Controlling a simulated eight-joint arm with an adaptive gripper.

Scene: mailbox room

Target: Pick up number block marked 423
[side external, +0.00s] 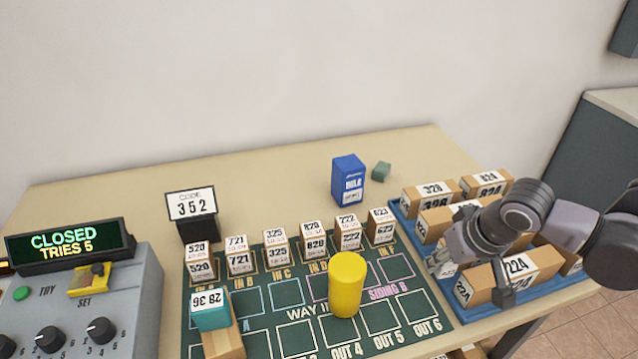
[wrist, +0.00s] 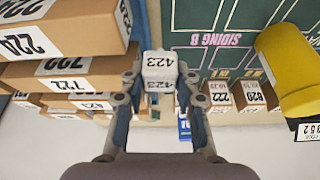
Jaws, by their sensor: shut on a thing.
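The number block marked 423 (wrist: 160,68) is small, with white labelled faces, and sits between my fingertips in the wrist view. My gripper (wrist: 159,84) is shut on it, one finger on each side. In the side view my gripper (side external: 446,264) is low at the left part of the blue tray (side external: 404,222), beside the box marked 224 (side external: 517,265). There the block is mostly hidden by the fingers. I cannot tell whether it touches the surface below.
Wooden boxes stand on the tray around my gripper. A green marked board (side external: 256,334) lies to the left with a row of number blocks and a yellow cylinder (side external: 347,285). A blue box (side external: 348,180) stands behind. A control panel (side external: 90,300) is at far left.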

